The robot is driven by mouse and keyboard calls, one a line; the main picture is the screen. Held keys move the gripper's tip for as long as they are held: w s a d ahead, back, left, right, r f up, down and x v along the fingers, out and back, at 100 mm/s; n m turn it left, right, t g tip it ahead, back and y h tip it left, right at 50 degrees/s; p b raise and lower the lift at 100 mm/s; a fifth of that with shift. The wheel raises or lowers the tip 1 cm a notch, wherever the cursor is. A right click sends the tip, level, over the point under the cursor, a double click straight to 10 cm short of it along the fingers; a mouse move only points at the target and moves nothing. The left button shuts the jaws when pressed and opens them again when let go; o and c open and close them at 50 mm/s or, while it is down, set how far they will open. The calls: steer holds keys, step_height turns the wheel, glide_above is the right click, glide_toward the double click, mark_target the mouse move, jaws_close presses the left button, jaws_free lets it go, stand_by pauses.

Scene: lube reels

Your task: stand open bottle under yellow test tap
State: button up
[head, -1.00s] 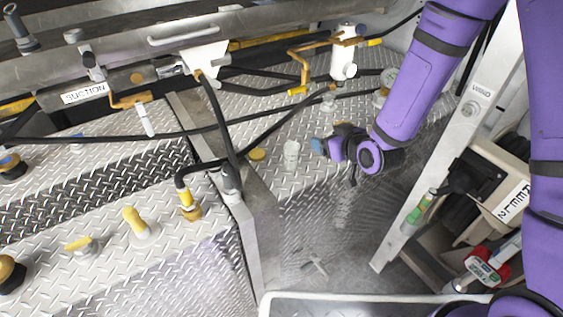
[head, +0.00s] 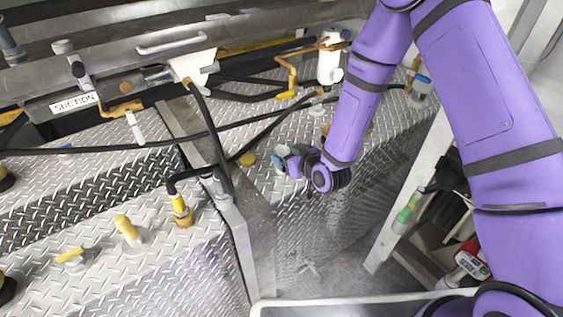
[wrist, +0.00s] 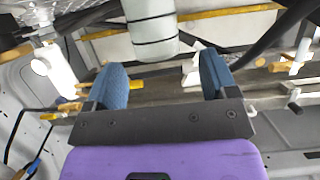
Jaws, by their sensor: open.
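A pale, clear bottle (wrist: 152,28) shows at the top middle of the wrist view, just beyond and between my fingertips. In the head view my gripper hides it. My gripper (head: 281,160) is open, low over the diamond-plate deck; its two blue fingers (wrist: 160,78) stand wide apart with nothing between them. A bent brass tap with a yellow end (head: 287,95) hangs behind my gripper, beside a white cylinder (head: 330,65). I cannot tell for sure whether this is the yellow test tap.
A yellow disc (head: 248,159) lies on the deck left of my gripper. A black hose (head: 212,130) crosses at the left. A second brass tap with a white nozzle (head: 134,126) hangs near the SUCTION label (head: 74,102). Yellow-handled valves (head: 127,228) stand front left.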

mark_target(278, 148)
steer(key=shift+x, duration=2.35)
steer(key=shift+d+r, duration=0.1)
steer(key=shift+d, duration=0.05)
steer(key=c, duration=1.1)
steer(key=shift+o, duration=0.2)
steer(key=shift+w+r, duration=0.1)
